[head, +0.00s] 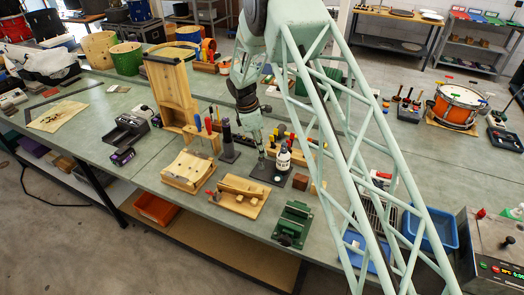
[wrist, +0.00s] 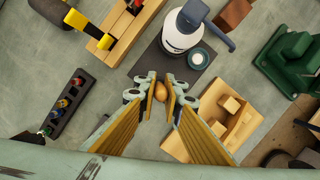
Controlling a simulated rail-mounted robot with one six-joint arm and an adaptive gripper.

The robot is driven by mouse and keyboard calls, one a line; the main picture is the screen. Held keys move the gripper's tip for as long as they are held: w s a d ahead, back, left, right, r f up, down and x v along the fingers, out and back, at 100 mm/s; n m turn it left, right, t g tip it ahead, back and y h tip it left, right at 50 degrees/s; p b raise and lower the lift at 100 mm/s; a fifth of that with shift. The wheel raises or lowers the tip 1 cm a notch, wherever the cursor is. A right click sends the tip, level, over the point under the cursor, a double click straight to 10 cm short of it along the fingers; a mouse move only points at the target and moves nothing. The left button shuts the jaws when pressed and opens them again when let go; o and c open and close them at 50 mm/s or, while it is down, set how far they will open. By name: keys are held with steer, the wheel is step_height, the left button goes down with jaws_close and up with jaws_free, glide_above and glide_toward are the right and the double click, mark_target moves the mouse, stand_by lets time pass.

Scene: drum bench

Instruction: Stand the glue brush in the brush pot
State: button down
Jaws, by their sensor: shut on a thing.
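My gripper (wrist: 161,92) is shut on the glue brush (wrist: 160,91), of which only a rounded orange-brown end shows between the fingertips. The rest of the brush is hidden below it. In the head view my gripper (head: 261,150) points down over the dark mat (head: 262,175). A small round pot with a teal rim (wrist: 197,58), which looks like the brush pot, stands on the mat in the wrist view, up and right of my fingertips and apart from them.
A wooden fixture (wrist: 238,122) lies right of my gripper, and a green vise (head: 293,222) stands farther right. A dark rack with coloured tools (wrist: 68,102) is at left. A wooden block with tools (wrist: 128,25) lies beyond the mat.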

steer(key=c, duration=2.7)
jaws_free()
steer(key=shift+v, duration=6)
steer(key=shift+d+r, duration=0.1)
